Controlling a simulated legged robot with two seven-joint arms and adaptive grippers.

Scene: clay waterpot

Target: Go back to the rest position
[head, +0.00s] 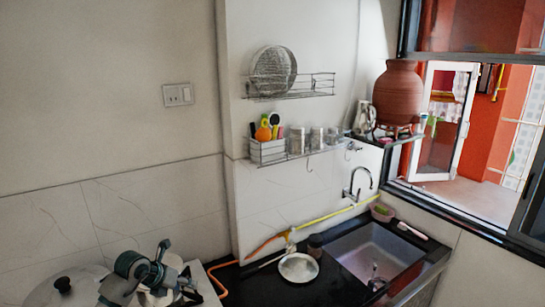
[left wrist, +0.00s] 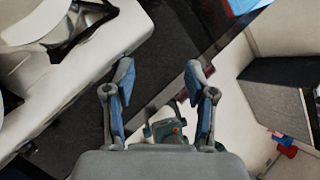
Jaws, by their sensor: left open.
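My left gripper (head: 160,268) is at the lower left of the head view, in front of the stove area. In the left wrist view its two fingers (left wrist: 160,75) are spread apart with nothing held between them. The reddish-brown clay waterpot (head: 398,92) stands upright on a small corner shelf beside the window, well away from my left gripper. My right gripper does not show in either view.
A pot lid (head: 66,287) lies at the lower left. A round plate (head: 298,267) sits on the black counter beside the sink (head: 368,258). A curved tap (head: 358,184) rises behind the sink. Wire racks (head: 290,88) hang on the wall.

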